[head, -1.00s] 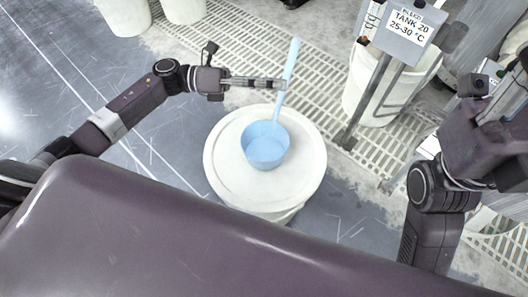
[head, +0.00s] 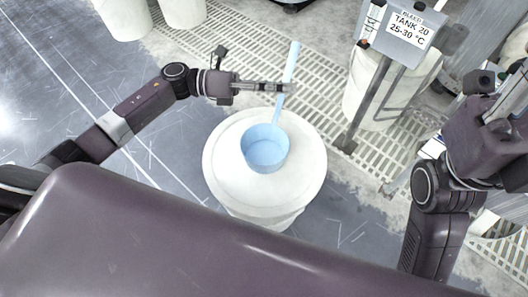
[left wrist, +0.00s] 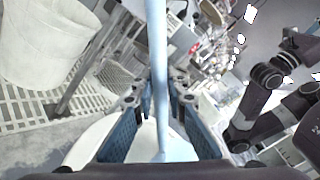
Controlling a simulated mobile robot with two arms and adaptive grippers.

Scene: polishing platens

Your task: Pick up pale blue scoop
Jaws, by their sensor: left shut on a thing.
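The pale blue scoop (head: 265,149) has a round bowl over the white lid of a drum (head: 230,185). Its long handle points up and slightly right, past the drum's far edge. My left gripper (head: 286,87) is shut on the handle, around its middle. In the left wrist view the handle (left wrist: 158,60) runs between the two fingers (left wrist: 160,105). I cannot tell whether the bowl touches the lid. My right arm (head: 485,140) is at the right; its fingers do not show clearly.
A sign (head: 405,33) reading TANK 20 stands on a post at the upper right, beside a white tank (head: 365,95). A floor grating (head: 225,45) runs behind the drum. White containers (head: 122,18) stand at the upper left.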

